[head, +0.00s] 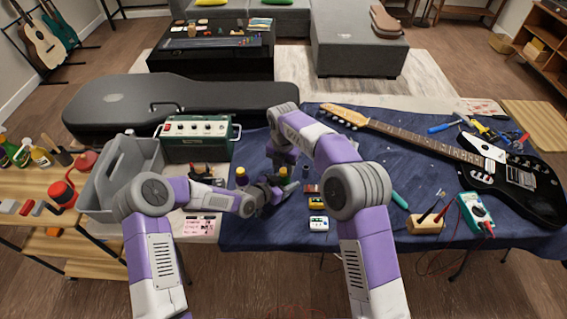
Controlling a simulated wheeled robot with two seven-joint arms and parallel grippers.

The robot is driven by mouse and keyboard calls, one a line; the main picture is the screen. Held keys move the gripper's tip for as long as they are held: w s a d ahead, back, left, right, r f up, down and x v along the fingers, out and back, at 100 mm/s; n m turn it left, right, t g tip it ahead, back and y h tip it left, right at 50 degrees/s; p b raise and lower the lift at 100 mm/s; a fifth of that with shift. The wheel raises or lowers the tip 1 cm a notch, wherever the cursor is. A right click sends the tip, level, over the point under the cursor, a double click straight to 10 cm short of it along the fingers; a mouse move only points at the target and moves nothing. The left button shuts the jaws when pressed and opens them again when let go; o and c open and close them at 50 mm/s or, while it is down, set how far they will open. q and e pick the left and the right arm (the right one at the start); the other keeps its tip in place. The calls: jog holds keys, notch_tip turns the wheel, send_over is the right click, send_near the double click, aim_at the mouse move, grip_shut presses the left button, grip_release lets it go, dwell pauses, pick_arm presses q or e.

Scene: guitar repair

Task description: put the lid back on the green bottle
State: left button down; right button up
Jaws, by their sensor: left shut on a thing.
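My left gripper (266,189) is low over the blue cloth at the middle of the table. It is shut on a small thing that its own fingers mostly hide. A small bottle with a yellow top (241,175) stands just left of it. Another small yellow top (283,172) shows at its right, under my right wrist. A small dark bottle (306,172) stands further right. I cannot tell which of these is the green bottle, or make out its loose lid. My right arm reaches over from the right with its wrist bent down; its fingertips are not clear.
A grey tool tray (128,170) and a green amplifier (197,138) stand left, before a black guitar case (180,102). A black electric guitar (500,175) lies right. Small pedals (317,203), a wooden block (426,223) with tools and a multimeter (476,213) are near the front.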

grip_shut()
jog(key=m, duration=0.6)
dwell(0.3)
jog(key=shift+o, duration=1.4)
grip_release()
jog(key=shift+r, duration=0.1)
